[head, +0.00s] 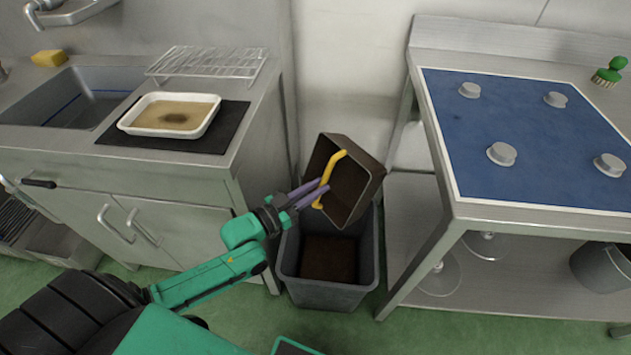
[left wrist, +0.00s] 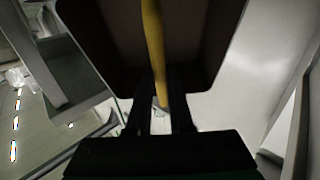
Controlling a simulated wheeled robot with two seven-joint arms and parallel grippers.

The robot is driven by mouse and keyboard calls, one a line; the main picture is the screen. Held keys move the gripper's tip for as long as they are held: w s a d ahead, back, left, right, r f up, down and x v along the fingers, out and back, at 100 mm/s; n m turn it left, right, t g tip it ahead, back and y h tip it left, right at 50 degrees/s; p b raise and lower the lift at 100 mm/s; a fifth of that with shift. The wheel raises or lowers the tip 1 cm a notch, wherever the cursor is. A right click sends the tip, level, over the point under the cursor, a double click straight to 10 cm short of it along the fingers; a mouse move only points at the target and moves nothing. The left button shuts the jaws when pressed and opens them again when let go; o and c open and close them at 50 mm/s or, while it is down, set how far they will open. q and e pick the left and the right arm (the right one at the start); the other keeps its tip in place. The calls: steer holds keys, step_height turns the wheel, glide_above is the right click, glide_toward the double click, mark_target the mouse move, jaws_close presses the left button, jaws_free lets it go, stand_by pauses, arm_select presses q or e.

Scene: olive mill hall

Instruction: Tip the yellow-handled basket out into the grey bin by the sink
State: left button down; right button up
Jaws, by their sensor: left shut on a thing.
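The basket (head: 355,186) is dark brown with a yellow handle (head: 341,157). It is tilted steeply over the grey bin (head: 331,292), with its open side facing toward me and to the right. Its visible inside looks empty. My left gripper (head: 316,192) is shut on the yellow handle. The bin stands on the floor right of the sink cabinet, and dark brown matter (head: 328,258) lies in it. In the left wrist view the handle (left wrist: 154,45) runs between the fingers, with the dark basket (left wrist: 100,35) behind it. My right gripper is not in view.
The sink (head: 75,97) is at left, with a yellow sponge (head: 48,59). A white tray (head: 170,115) sits on a black mat (head: 120,137) by a wire rack (head: 207,63). A steel table with a blue mat (head: 525,130) stands at right, close to the bin.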

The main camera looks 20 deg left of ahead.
mark_target(333, 158)
arm_select(q)
steer(key=r+g+y+p, duration=0.1)
steer(key=p, duration=0.3)
steer(key=w+r+g+y+p, duration=0.1)
steer(key=r+g+p, duration=0.1)
steer(key=p, duration=0.3)
steer(key=d+r+g+y+p, duration=0.1)
steer(key=r+g+p, duration=0.1)
steer(key=p, duration=0.3)
steer(key=shift+w+r, duration=0.15)
steer(key=shift+w, duration=0.2)
steer(key=g+y+p, duration=0.1)
steer(key=p, duration=0.1)
steer(key=w+d+r+g+p, duration=0.1)
steer(key=p, duration=0.1)
steer(key=w+g+y+p, duration=0.1)
steer(key=g+p, duration=0.1)
steer(key=shift+w+d+r+y, duration=0.1)
steer(key=shift+d+r+y, duration=0.05)
steer(key=shift+r+y, duration=0.2)
steer(key=shift+w+d+g+y+p, duration=0.2)
steer(key=shift+w+g+y+p, duration=0.05)
steer(key=shift+g+p, duration=0.3)
steer(key=shift+w+d+f+g+y, duration=0.15)
steer(key=shift+w+f+g+y, duration=0.2)
steer(key=shift+g, duration=0.3)
steer(key=shift+s+r, duration=0.15)
steer(key=shift+r, duration=0.05)
